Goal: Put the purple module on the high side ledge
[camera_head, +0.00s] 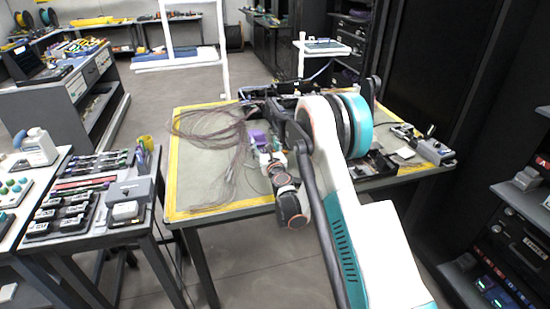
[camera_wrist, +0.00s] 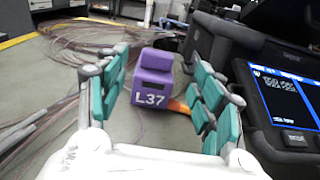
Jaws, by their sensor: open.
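The purple module (camera_wrist: 152,88), marked L37, stands on the grey mat in the wrist view. It lies ahead of and between the teal finger pads of my gripper (camera_wrist: 162,78), which is open and empty. I cannot tell for certain which surface is the high side ledge; a raised white shelf (camera_head: 322,47) stands behind the table.
A black device with a lit blue screen (camera_wrist: 287,98) stands close to the right finger. Thin loose fibres (camera_head: 212,125) spread over the left of the yellow-edged table (camera_head: 190,196). An orange piece (camera_wrist: 180,106) lies beside the module. A side table (camera_head: 150,222) with tools stands left.

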